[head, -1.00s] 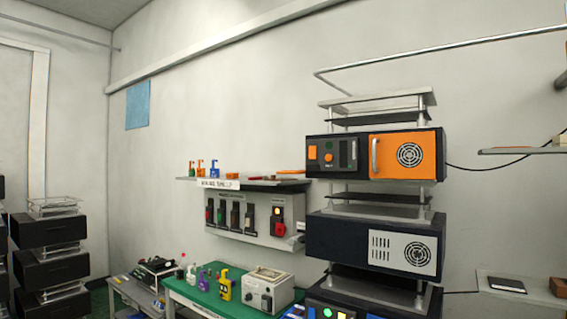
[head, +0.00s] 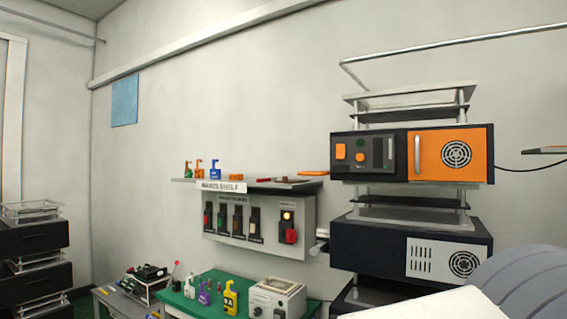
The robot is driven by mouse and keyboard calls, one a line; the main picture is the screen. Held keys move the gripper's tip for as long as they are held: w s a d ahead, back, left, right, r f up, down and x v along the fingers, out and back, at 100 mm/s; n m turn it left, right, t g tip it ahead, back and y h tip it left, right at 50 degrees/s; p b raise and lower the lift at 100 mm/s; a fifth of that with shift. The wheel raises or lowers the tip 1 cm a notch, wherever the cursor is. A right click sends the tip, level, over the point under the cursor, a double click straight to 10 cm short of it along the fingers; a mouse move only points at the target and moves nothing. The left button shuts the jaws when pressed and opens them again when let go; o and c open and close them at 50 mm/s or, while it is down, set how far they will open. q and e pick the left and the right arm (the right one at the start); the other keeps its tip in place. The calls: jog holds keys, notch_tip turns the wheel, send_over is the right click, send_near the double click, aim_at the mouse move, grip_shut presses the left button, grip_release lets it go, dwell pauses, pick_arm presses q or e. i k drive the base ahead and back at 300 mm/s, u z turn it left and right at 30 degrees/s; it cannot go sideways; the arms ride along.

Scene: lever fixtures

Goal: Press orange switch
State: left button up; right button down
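A square orange switch (head: 341,152) is on the dark left part of the front of the upper black-and-orange unit (head: 449,152). A small round orange-red knob (head: 360,157) is beside it, under a green one. A grey wall panel (head: 264,236) holds a row of several dark switches with small coloured parts. I cannot tell from colour alone which of these the task names. Neither gripper is in view, and nothing visible touches the switches.
A shelf (head: 262,187) with padlocks and small tools sits above the wall panel. Below is a green table (head: 205,277) with padlocks and a beige box (head: 277,298). A second dark unit (head: 370,245) stands under the orange one. Black stacked racks (head: 35,236) are at left.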

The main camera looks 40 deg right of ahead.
aim_at(341, 148)
jog(key=z, duration=0.35)
jog(key=i, duration=0.9)
jog(key=z, duration=0.8)
